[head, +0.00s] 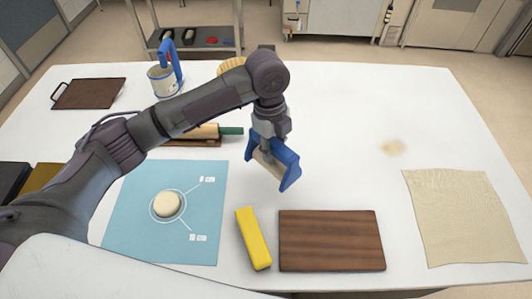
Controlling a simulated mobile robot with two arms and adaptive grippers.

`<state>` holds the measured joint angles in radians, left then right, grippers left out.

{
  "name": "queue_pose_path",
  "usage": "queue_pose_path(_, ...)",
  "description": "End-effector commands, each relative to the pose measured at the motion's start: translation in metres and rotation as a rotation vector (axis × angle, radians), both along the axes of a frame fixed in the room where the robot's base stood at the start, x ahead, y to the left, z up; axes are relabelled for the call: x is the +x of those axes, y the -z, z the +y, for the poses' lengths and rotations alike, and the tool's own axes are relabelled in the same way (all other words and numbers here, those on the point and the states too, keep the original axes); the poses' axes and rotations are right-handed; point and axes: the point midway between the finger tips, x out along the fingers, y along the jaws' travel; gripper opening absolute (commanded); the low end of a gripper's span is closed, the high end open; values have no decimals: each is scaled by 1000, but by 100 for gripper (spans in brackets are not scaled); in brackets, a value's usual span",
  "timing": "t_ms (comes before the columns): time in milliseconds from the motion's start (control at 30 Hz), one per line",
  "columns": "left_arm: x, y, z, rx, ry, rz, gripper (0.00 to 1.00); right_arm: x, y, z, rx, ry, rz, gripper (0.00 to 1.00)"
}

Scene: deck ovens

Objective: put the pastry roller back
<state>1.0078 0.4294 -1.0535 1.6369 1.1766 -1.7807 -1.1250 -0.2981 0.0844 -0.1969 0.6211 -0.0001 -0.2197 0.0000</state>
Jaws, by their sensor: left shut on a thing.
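The pastry roller (289,174) has a blue fork-like frame and a pale roller between its prongs. My left gripper (267,139) is shut on it and holds it over the middle of the white table, behind the yellow block and the brown board. The gripper hides part of the tool, and I cannot tell how far it is above the table. My right gripper is not in view.
On the white table (350,115) lie a blue mat (130,220) with dough (167,204), a yellow block (253,238), a brown board (332,240), a beige cloth (464,215), a green-handled rolling pin (231,131), a blue-handled jug (160,82) and a dark tray (88,93). The right-centre is mostly clear.

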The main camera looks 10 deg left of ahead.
Motion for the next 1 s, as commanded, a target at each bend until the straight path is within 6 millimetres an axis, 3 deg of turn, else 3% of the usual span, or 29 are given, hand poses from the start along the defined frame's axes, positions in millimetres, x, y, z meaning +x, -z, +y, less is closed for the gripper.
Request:
queue_pose_path(200,19,15,21,-1,-1,-2,0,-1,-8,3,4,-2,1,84)
queue_pose_path(333,20,23,23,-1,0,1,0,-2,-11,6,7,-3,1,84)
queue_pose_path(600,20,56,23,-1,0,-1,0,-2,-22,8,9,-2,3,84)
queue_pose_path(967,20,61,23,-1,0,-3,0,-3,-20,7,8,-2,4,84)
queue_pose_path(1000,20,61,23,0,0,-2,36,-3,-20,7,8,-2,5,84)
